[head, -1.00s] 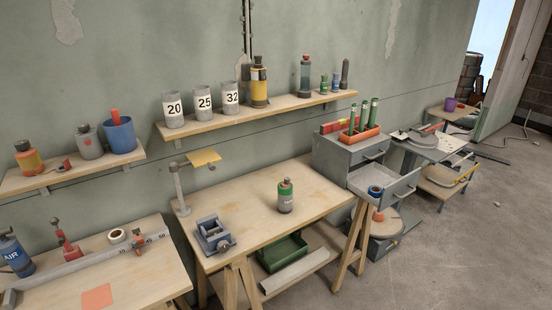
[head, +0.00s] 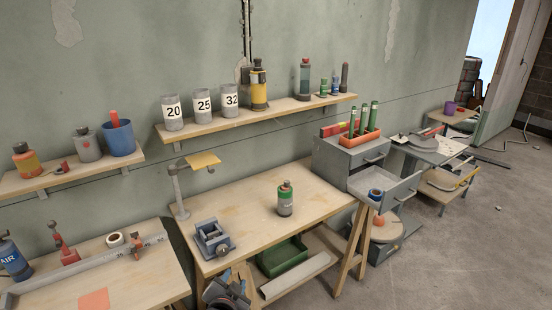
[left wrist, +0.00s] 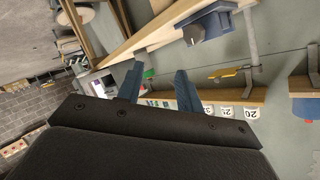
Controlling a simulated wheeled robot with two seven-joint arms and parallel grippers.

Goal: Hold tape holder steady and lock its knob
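A blue-grey device with a jaw-like frame (head: 213,238) stands on the middle workbench, near its front left corner. A round grey knob (head: 222,250) sits on its front; I take this device for the tape holder, but cannot be sure. In the left wrist view, which is upside down, the device (left wrist: 213,22) shows at the top, with its knob (left wrist: 193,35). My left gripper (head: 228,287) is in front of the bench's front edge, below the device and apart from it. Its two fingers (left wrist: 159,70) are spread, with nothing between them. My right gripper is not in view.
A green-labelled bottle (head: 285,198) stands on the middle workbench (head: 320,204), and a yellow-topped stand (head: 203,160) at its back left. A green bin (head: 282,256) sits underneath. A left bench (head: 140,283) holds a white roll (head: 115,240). The bench between device and bottle is clear.

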